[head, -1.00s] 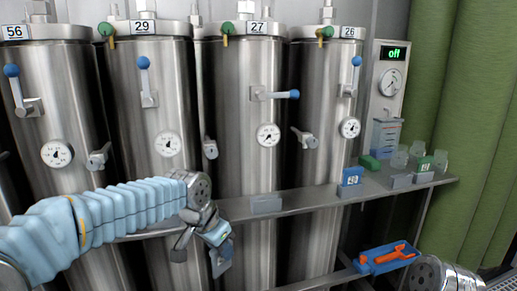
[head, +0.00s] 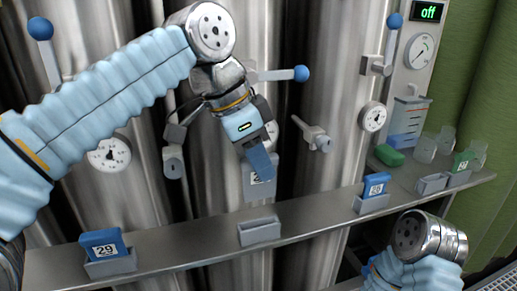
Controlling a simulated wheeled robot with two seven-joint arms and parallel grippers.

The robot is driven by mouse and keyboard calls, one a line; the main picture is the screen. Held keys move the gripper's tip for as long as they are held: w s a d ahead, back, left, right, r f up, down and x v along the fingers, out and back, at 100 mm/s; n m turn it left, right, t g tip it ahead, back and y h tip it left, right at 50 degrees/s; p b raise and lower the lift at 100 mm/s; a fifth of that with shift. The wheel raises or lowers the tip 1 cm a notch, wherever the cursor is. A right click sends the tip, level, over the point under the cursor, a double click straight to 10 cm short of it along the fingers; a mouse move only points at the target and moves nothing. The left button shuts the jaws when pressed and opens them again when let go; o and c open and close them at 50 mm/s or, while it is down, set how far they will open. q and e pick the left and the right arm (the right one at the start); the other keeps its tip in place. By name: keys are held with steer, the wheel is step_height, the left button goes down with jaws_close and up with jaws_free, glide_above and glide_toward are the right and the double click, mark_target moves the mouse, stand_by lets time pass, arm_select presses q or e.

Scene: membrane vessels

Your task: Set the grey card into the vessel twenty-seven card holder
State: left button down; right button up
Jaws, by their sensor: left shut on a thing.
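My left gripper (head: 258,163) hangs in front of the middle steel vessel with its blue fingers pointing down. It is shut on the grey card (head: 261,190), which hangs upright with a dark printed label partly hidden by a finger. Below it, apart from the card, the vessel twenty-seven card holder (head: 259,231), a small grey open slot, stands empty on the steel shelf. My right arm's metal joint shows at the lower right; its gripper is not in view.
On the shelf (head: 190,249), a blue card marked 29 (head: 103,244) stands in a holder at left, another blue card (head: 375,185) at right. Green card (head: 463,161) and clear pieces stand farther right. A blue-knobbed valve lever (head: 300,74) juts out beside my left gripper.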

mark_target(259, 199)
arm_select(q)
steer(key=shift+f, duration=2.2)
step_height(259, 199, down, 3)
steer(key=b, duration=0.3)
steer(key=shift+f, duration=0.1)
steer(key=shift+f+b, duration=0.3)
steer(key=shift+f, duration=0.3)
steer(key=shift+f, duration=0.3)
steer(key=c, duration=0.8)
jaws_free()
steer(key=shift+c, duration=0.2)
steer(key=shift+r, duration=0.1)
steer(key=p+v, duration=0.3)
steer(key=v, duration=1)
steer(key=shift+r, duration=0.3)
steer(key=shift+s, duration=0.1)
